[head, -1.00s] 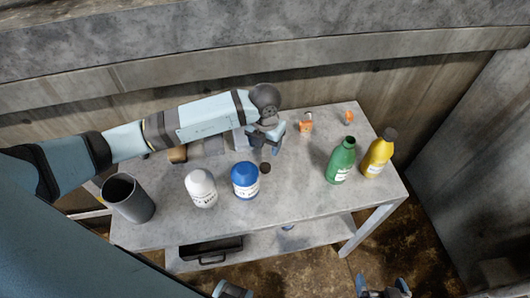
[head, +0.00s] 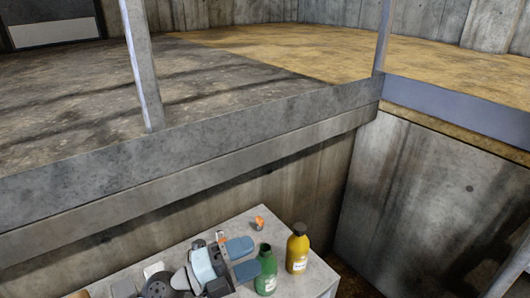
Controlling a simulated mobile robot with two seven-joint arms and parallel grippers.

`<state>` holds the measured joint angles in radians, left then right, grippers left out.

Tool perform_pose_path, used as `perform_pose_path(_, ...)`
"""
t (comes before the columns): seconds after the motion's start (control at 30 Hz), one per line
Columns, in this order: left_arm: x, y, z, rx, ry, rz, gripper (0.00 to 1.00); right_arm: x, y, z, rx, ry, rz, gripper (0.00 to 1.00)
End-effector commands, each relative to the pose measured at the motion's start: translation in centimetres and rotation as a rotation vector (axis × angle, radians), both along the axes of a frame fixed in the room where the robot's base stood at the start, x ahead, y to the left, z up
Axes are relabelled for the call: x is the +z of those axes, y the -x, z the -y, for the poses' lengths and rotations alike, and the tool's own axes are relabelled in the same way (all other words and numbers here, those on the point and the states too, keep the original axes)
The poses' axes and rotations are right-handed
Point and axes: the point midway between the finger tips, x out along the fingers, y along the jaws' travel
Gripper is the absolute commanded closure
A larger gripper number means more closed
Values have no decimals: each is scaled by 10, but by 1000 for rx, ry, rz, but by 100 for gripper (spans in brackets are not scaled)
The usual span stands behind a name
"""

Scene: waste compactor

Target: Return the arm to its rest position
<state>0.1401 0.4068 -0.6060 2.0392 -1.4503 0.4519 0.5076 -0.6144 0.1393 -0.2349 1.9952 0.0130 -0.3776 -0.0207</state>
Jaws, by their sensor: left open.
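My left arm's wrist (head: 160,284) shows at the bottom of the head view, over the table. My left gripper (head: 247,259) points right, its two blue fingers apart with nothing seen between them. The fingertips are close to the green bottle (head: 267,272) in the picture; I cannot tell whether they touch it. The rest of the left arm is below the frame. My right gripper is out of view.
A yellow bottle (head: 298,252) stands right of the green one. A small orange item (head: 259,223) lies near the far edge of the grey table (head: 180,250). Another orange item (head: 221,237) is partly behind my gripper. A concrete wall (head: 290,185) rises behind.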

Motion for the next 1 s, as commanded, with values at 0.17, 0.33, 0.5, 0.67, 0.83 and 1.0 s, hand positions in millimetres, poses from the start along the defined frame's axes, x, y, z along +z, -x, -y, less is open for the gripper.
perform_pose_path(0.17,32,-17,-68,425,435,-222,39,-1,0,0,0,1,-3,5)
perform_pose_path(0.33,-3,-13,-151,860,673,-564,39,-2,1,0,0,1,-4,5)
perform_pose_path(0.5,-71,32,-208,1225,724,-990,39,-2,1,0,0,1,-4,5)
perform_pose_path(0.67,-112,81,-225,1401,665,-1294,39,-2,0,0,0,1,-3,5)
perform_pose_path(0.83,-137,127,-229,1496,579,-1536,39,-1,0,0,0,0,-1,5)
perform_pose_path(1.0,-150,166,-228,1540,488,-1725,39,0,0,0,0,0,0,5)
